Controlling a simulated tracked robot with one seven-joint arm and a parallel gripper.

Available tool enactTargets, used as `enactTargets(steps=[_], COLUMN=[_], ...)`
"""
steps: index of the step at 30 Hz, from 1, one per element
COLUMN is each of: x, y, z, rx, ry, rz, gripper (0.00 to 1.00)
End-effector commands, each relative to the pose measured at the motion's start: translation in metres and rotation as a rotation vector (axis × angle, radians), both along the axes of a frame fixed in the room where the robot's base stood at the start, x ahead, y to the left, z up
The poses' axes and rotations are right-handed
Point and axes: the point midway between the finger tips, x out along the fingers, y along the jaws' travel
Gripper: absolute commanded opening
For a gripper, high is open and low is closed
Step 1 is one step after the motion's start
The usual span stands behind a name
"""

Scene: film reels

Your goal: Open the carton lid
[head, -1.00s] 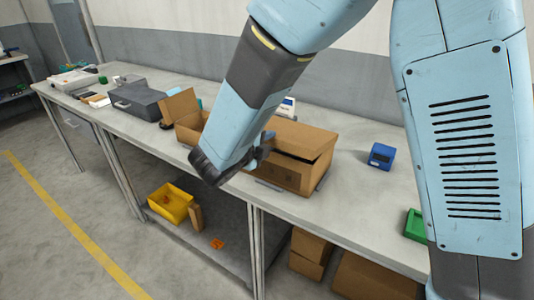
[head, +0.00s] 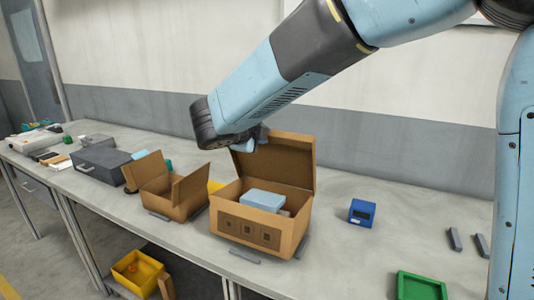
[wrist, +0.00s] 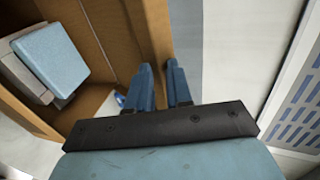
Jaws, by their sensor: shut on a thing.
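The brown carton (head: 256,215) stands on the workbench with its lid (head: 290,165) raised, about upright along the far side. My gripper (head: 256,138) is at the lid's top left edge and shut on it. In the wrist view the fingers of my gripper (wrist: 160,72) lie on either side of the lid's edge (wrist: 155,35). Inside the open carton a light blue box (head: 262,200) shows, and it also shows in the wrist view (wrist: 50,55) with grey items beside it. My arm's end partly hides the lid's upper left corner in the head view.
A smaller brown box (head: 165,195) with raised flaps stands left of the carton. The bench between carton and blue device is clear.

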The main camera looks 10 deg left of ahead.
Motion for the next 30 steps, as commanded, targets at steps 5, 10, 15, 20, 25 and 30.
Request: enactTargets(steps=[5,10,15,20,25,30], x=[-0.0021,-0.0007,-0.0013,-0.0017,-0.0021,-0.0024], y=[0.0046,0.0028,0.0033,0.0039,0.0046,0.0031], z=[-0.0010,-0.0010,-0.0010,-0.0009,-0.0009,0.0030], rx=[-0.003,-0.003,-0.003,-0.002,-0.002,-0.001], ry=[0.007,0.007,0.007,0.007,0.007,0.006], rz=[0.011,0.006,0.007,0.008,0.009,0.009], gripper=[0.07,0.24,0.40,0.55,0.56,0.56])
